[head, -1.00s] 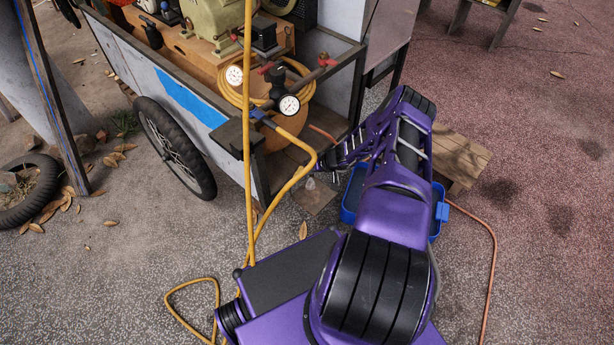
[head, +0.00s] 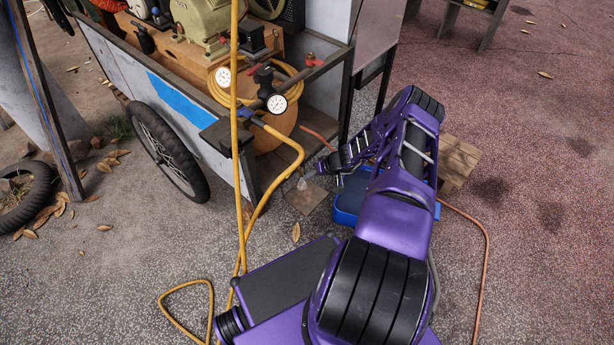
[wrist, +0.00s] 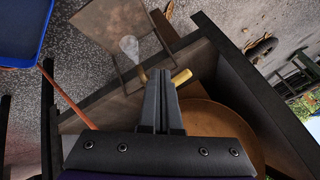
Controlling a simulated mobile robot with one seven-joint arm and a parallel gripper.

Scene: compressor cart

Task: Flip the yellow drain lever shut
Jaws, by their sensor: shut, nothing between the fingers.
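The yellow drain lever (wrist: 181,77) shows in the wrist view as a short yellow bar just right of my fingertips, sticking up and to the right. A brass-coloured bent fitting (wrist: 143,77) shows just left of the fingertips. My gripper (wrist: 161,74) is shut and empty, its fingers together between the two; I cannot tell whether it touches the lever. A pale translucent plume-like shape (wrist: 130,47) lies beyond the fitting.
The compressor cart (head: 180,95) has a dark frame and an orange-brown tank (wrist: 205,125) close to my fingers. A blue tray (head: 348,200) and a wooden crate (head: 457,160) stand by my arm. Yellow hose (head: 270,200) hangs before the cart. Open ground lies right.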

